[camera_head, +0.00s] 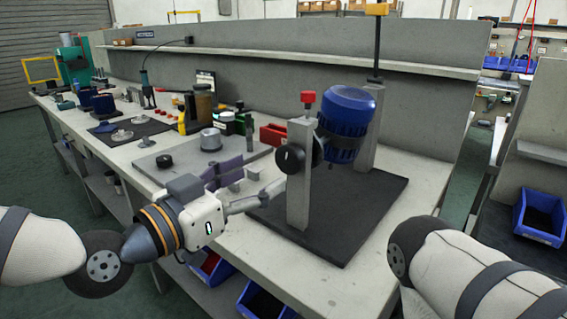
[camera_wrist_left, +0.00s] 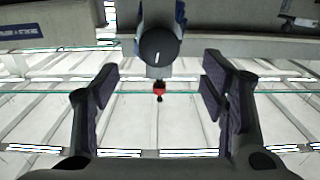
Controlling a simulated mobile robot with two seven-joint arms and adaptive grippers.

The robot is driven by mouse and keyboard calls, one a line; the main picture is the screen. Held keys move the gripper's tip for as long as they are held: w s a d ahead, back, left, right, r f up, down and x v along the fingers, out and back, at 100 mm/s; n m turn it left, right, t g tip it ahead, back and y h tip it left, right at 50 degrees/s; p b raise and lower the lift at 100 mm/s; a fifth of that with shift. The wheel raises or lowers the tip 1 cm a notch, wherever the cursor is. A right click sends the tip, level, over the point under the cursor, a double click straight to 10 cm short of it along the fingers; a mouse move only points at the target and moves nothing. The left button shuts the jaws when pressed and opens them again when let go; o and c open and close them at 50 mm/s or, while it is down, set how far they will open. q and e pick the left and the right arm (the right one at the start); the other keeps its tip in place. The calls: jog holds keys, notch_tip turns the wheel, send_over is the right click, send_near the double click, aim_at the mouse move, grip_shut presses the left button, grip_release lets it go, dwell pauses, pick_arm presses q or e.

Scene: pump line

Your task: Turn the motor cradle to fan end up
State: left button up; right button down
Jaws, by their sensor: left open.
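The motor cradle holds a blue motor (camera_head: 346,120) between two grey posts (camera_head: 299,185) on a dark base plate (camera_head: 375,205). The motor is tilted, its rounded blue cover at the upper end. A round black knob (camera_head: 290,158) with a white mark is on the near post's left side; a red knob (camera_head: 308,97) tops that post. My left gripper (camera_head: 262,176) is open and empty, just left of the black knob. In the left wrist view, the black knob (camera_wrist_left: 160,45) lies between the spread fingers (camera_wrist_left: 160,90), apart from both. My right gripper is out of view.
The bench (camera_head: 330,285) carries a grey plate (camera_head: 190,160) with a round metal part (camera_head: 210,139), bottles and a red bin (camera_head: 273,134) behind the left gripper. A shelf panel (camera_head: 440,105) closes off the back. The bench front is clear.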

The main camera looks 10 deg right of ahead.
aim_at(285, 162)
pick_arm(q)
jog(key=x, duration=0.8)
jog(key=shift+f, duration=0.1)
grip_shut()
jog(key=shift+n, duration=1.1)
grip_release()
jog(key=shift+s, duration=0.1)
